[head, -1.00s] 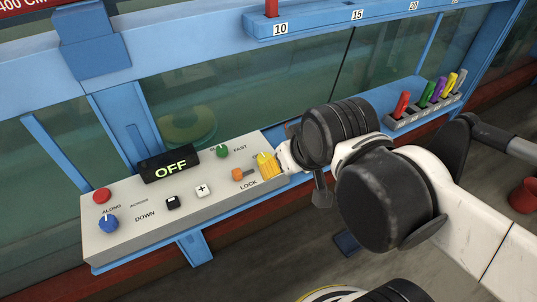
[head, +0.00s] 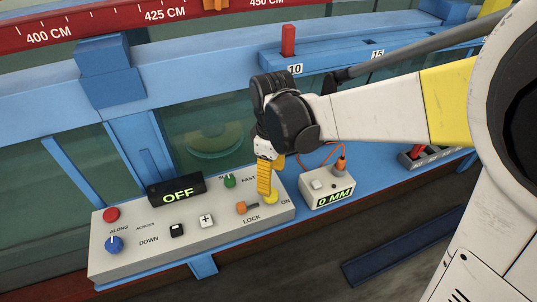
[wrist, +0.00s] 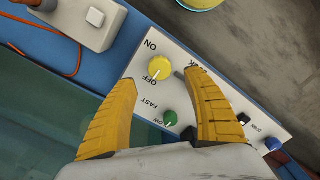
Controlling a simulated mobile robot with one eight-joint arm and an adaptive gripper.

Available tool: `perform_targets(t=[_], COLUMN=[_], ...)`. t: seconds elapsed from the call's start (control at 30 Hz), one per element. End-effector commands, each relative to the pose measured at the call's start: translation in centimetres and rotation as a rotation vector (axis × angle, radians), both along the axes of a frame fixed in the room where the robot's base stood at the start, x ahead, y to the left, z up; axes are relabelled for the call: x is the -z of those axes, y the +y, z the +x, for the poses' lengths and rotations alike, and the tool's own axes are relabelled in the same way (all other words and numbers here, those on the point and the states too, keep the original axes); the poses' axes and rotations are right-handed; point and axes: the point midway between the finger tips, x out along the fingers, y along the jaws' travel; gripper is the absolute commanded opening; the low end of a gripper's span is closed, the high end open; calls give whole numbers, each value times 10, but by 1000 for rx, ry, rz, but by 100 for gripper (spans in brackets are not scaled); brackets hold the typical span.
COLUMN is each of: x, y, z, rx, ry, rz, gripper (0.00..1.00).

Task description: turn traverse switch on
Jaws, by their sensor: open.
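The traverse switch looks to be the yellow round knob (head: 271,198) at the right end of the pale control panel (head: 150,260), beside the word ON. It also shows in the wrist view (wrist: 159,67), where its white mark points toward OFF. The black display (head: 177,191) reads OFF. My gripper (head: 265,190) points down over the panel's right end, and its yellow fingers partly overlap the knob in the head view. In the wrist view my gripper (wrist: 159,82) is open, with the knob between and just beyond the fingertips. I cannot tell whether they touch it.
A 0 MM box (head: 328,188) with an orange cable stands to the right.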

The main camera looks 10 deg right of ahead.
Motion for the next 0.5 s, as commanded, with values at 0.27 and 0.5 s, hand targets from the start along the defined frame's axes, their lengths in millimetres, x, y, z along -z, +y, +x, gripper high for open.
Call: perform_targets(t=[0.27,0.5], x=[57,76], y=[0,0], z=[1,1], rx=[2,3], ry=[-1,-1], rz=[0,0], gripper=[60,60])
